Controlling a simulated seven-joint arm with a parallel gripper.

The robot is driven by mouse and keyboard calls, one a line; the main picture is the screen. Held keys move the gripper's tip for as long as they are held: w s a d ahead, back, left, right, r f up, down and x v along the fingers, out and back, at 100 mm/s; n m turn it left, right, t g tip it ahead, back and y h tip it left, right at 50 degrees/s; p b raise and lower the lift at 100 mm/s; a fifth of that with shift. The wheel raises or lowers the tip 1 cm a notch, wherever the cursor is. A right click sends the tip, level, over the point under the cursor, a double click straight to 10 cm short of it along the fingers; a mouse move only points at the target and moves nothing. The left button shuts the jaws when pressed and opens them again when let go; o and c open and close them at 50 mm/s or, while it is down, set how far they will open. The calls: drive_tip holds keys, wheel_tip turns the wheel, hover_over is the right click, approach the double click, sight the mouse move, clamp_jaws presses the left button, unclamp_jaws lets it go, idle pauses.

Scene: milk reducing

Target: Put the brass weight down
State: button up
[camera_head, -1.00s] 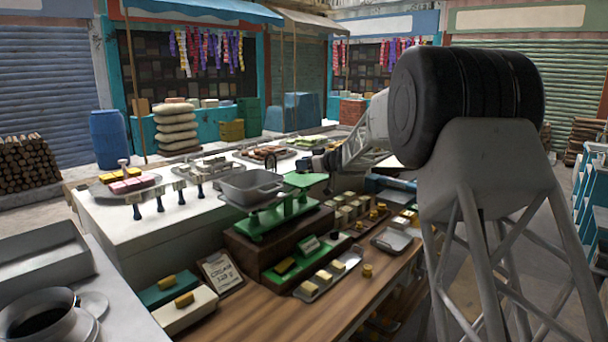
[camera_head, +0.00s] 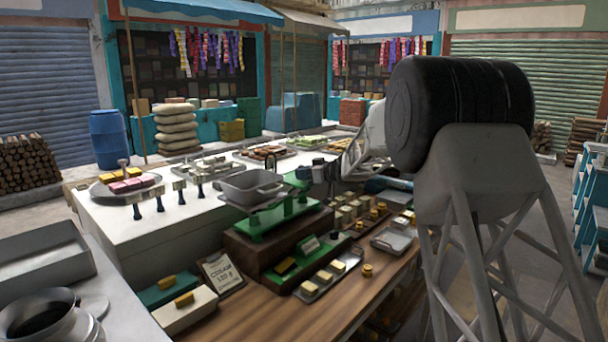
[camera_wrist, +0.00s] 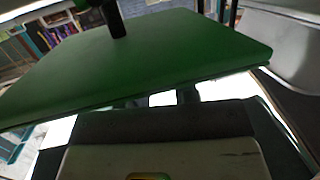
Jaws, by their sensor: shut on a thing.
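My gripper (camera_head: 306,173) is at the right-hand side of the green balance scale (camera_head: 262,222), close to its green plate (camera_head: 292,181), and covers part of it. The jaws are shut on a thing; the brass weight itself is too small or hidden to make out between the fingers. In the wrist view the green plate (camera_wrist: 150,62) fills the middle, tilted across the picture, and hides what lies behind it. A dark upright piece stands at its upper edge; I cannot tell what it is. A grey metal pan (camera_head: 252,187) sits on the scale's left side.
Small brass weights (camera_head: 367,270) stand on the wooden counter (camera_head: 300,318) to the right of the scale. A tray of yellowish blocks (camera_head: 328,277) lies before the scale. A small sign (camera_head: 222,274) and two boxes are at front left. The counter's front strip is clear.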

drive_tip(key=shift+f, duration=0.15)
drive_tip(key=o, duration=0.9)
drive_tip(key=shift+o, duration=0.2)
drive_tip(key=shift+s+d+r, duration=0.25)
drive_tip(key=shift+d, duration=0.2)
drive_tip(key=v, duration=1.1)
